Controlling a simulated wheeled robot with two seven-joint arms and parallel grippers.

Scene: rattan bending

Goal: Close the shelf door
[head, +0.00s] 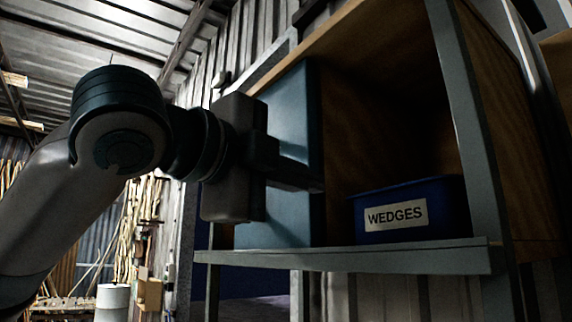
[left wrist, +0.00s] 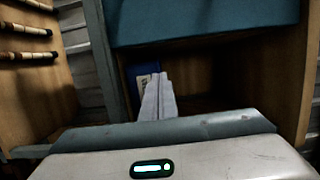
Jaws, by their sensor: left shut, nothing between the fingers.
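The shelf (head: 380,260) is a wooden box in a grey metal frame. Its blue-grey door (head: 292,115) covers the left part of the front, and the right part is open. The door also shows as a teal panel across the top of the left wrist view (left wrist: 205,22). My left gripper (head: 318,184) is shut and empty, its fingers pointing right across the door to near the door's right edge. I cannot tell whether they touch it. Its pale fingers show in the left wrist view (left wrist: 158,98). My right gripper is not in view.
A blue bin (head: 455,205) labelled WEDGES stands inside the shelf on the right. Part of a blue bin shows behind my fingers in the left wrist view. Rattan poles (head: 125,215) and a white drum (head: 112,298) stand at the back left.

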